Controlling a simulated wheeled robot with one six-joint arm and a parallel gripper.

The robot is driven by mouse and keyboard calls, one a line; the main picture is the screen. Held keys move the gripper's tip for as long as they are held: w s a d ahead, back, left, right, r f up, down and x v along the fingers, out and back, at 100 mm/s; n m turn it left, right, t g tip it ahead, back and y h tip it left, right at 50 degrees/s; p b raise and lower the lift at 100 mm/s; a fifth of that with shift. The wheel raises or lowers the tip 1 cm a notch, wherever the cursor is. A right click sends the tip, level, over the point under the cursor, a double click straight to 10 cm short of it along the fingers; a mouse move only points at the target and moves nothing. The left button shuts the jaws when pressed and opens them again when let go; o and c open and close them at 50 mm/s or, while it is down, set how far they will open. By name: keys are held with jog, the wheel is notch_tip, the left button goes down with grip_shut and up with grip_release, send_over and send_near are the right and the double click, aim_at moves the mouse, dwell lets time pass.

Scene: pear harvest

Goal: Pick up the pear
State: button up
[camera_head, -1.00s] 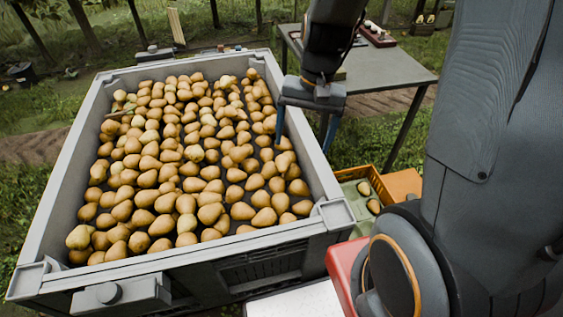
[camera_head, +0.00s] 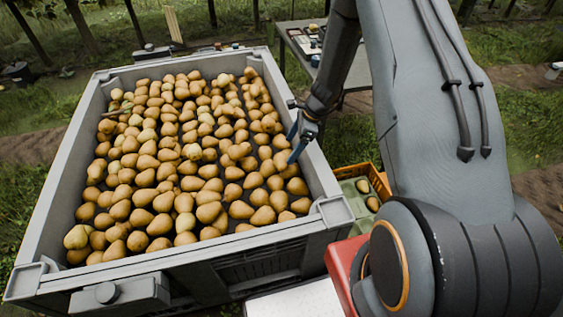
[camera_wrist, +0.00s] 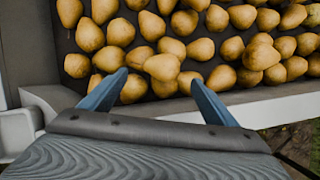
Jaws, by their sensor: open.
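Many yellow-brown pears (camera_head: 185,160) fill the large grey bin. Which one is the pear of the task I cannot tell. My gripper (camera_head: 297,146) is at the bin's right wall in the head view, its blue fingers apart and empty. In the wrist view my gripper (camera_wrist: 157,88) points toward the pears near the bin wall. A pear (camera_wrist: 162,67) shows between and just beyond the fingertips, not held. Other pears (camera_wrist: 200,50) lie around it.
The grey bin's rim (camera_head: 318,177) runs under my gripper. An orange crate (camera_head: 372,178) with a green tray (camera_head: 352,192) holding pears stands right of the bin. A table (camera_head: 350,78) with small items stands behind. Grass surrounds the bin.

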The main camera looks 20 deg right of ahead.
aim_at(284, 157)
jog(key=shift+p+x, duration=0.7)
jog(key=shift+x, duration=3.15)
jog(key=shift+w, duration=0.15)
jog(key=c, duration=1.2)
jog(key=shift+r, duration=0.1)
